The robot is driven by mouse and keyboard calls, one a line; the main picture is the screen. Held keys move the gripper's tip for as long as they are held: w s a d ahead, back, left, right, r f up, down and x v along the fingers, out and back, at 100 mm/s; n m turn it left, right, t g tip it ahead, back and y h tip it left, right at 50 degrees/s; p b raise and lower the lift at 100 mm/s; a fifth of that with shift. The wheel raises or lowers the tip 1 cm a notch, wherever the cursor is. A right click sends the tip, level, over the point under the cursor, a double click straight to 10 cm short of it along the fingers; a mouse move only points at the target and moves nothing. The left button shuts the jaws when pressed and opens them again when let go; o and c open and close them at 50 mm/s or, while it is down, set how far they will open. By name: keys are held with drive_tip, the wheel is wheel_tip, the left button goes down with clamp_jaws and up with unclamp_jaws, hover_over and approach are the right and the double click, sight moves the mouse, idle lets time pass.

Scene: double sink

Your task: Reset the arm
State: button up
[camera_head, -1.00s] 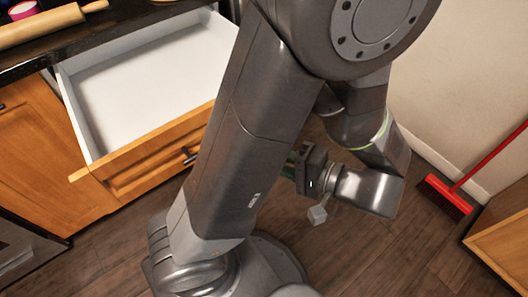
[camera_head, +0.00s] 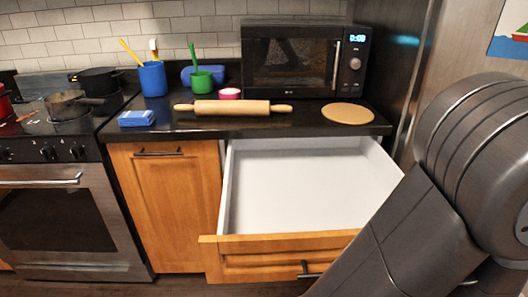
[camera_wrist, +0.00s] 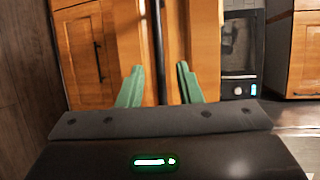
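My arm (camera_head: 440,210) fills the lower right of the head view, and its gripper is outside that view. In the wrist view my gripper (camera_wrist: 158,82) shows two green fingers standing apart, with nothing held between them. Past the fingers are wooden cabinet fronts (camera_wrist: 205,45) and a dark vertical strip.
A white drawer (camera_head: 300,190) stands pulled out and empty below the counter. The counter holds a rolling pin (camera_head: 232,107), a microwave (camera_head: 300,62), a flat dough round (camera_head: 347,113), a blue cup (camera_head: 153,78) and a green cup (camera_head: 202,82). A stove (camera_head: 60,150) stands left.

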drive_tip(key=shift+x, duration=2.2)
drive_tip(key=shift+a+f, duration=0.1)
drive_tip(key=shift+f, duration=0.05)
